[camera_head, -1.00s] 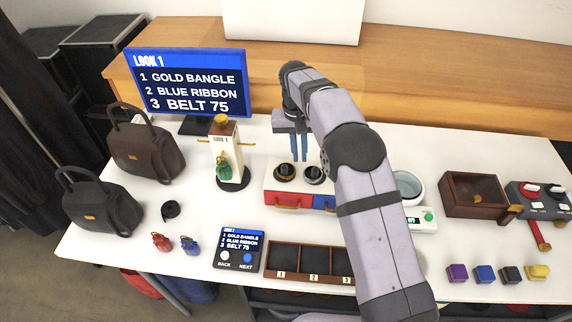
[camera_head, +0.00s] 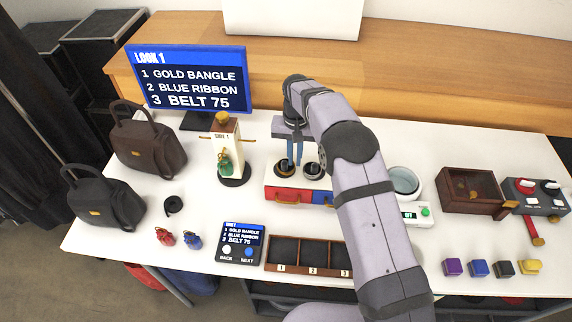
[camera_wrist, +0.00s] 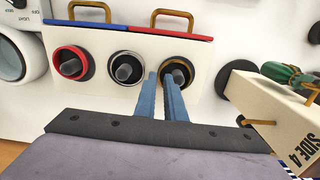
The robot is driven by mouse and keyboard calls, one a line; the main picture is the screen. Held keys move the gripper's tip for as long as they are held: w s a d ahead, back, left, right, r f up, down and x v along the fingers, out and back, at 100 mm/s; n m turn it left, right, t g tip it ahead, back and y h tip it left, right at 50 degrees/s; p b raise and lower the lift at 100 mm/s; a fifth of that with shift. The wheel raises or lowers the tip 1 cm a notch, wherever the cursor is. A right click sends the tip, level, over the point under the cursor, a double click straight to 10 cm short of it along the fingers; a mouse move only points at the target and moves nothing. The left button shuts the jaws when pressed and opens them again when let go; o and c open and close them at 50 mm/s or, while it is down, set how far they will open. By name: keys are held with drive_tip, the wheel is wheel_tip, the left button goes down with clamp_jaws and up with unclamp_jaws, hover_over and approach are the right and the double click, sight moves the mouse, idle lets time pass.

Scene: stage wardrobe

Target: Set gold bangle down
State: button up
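The gold bangle (camera_wrist: 187,73) sits around a dark post at the right end of the stand's row in the wrist view. In the head view it is around the left post (camera_head: 284,168). My gripper (camera_wrist: 161,74) points down at the bangle's near side. Its two blue fingers stand a little apart, one on each side of the rim. I see a narrow gap between them and no clear grip on the bangle. In the head view the fingers (camera_head: 295,164) partly cover the bangle.
The stand (camera_head: 270,181) also holds a silver ring (camera_wrist: 126,54) and a red ring (camera_wrist: 56,62). A display figure (camera_head: 231,150) with a green pouch stands close on the left. A three-slot tray (camera_head: 277,267) lies in front. A dish on a scale (camera_head: 411,221) is to the right.

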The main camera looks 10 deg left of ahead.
sight(294, 166)
drive_tip(key=shift+f, duration=1.25)
clamp_jaws()
drive_tip(key=shift+r, duration=0.1)
wheel_tip(294, 166, up, 10)
drive_tip(key=b, duration=0.2)
